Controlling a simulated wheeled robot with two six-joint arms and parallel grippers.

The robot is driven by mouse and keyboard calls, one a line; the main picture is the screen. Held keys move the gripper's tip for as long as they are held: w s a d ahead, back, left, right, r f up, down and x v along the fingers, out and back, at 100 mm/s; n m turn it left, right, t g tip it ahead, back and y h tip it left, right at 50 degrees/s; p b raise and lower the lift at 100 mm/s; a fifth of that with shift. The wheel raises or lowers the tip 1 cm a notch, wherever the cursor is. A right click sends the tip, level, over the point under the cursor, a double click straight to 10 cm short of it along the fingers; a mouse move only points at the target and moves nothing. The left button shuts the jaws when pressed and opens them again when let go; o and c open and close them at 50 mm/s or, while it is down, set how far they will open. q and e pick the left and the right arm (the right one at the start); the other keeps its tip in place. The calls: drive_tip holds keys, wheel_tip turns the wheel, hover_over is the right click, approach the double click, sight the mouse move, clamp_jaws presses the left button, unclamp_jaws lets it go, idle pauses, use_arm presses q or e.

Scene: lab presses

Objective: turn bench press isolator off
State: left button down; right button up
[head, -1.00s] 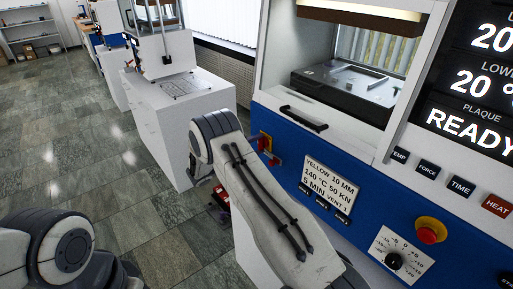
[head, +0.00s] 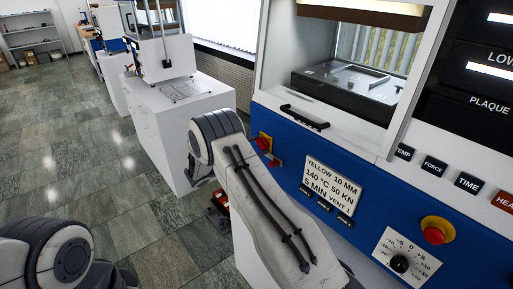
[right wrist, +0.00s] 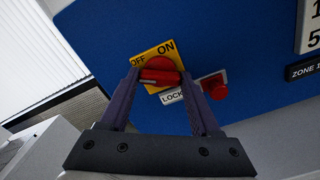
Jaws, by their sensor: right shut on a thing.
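The isolator is a yellow plate marked OFF and ON with a red rotary knob (right wrist: 160,76), on the blue front panel of the bench press (head: 375,195). In the right wrist view its handle lies nearly level across the plate, with its left end just below the word OFF. My right gripper (right wrist: 160,79) has a finger on each side of the knob and is shut on it. In the head view part of the yellow plate (head: 265,138) shows beside my right arm, which hides most of the gripper. My left gripper is out of view.
A red part (right wrist: 214,87) and a LOCK label sit right beside the isolator. A red emergency button (head: 434,235) and a dial (head: 399,263) are further right. A white cabinet (head: 190,115) stands to the left, with open tiled floor beyond.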

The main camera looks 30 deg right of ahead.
drive_tip(key=n, duration=0.5)
drive_tip(key=shift+n+p, duration=0.4)
drive_tip(key=shift+f, duration=0.1)
idle(0.3)
drive_tip(key=o, duration=1.4)
drive_tip(key=shift+a, duration=0.1)
drive_tip(key=a, duration=0.3)
drive_tip(key=s+a+b, duration=0.1)
drive_tip(key=a, duration=0.3)
drive_tip(key=a+b, duration=0.1)
drive_tip(key=a, duration=0.2)
drive_tip(key=shift+s+a, duration=0.15)
drive_tip(key=shift+s, duration=0.1)
